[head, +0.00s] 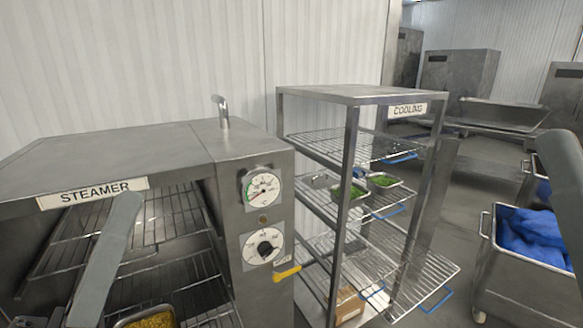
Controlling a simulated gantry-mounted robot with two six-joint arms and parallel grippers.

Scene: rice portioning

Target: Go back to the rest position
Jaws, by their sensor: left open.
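My left arm (105,260) shows as a grey link in front of the steamer (130,155) at the lower left. My left gripper (54,317) is open at the very bottom edge and is mostly cut off. I see nothing held in it. A grey link of my right arm (566,175) shows at the right edge. My right gripper is outside the picture.
A metal tray of yellow food (147,318) is low inside the steamer. The cooling rack (352,170) in the middle has wire shelves with blue handles and small trays of green food. A metal cart (520,277) with blue contents stands at the right.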

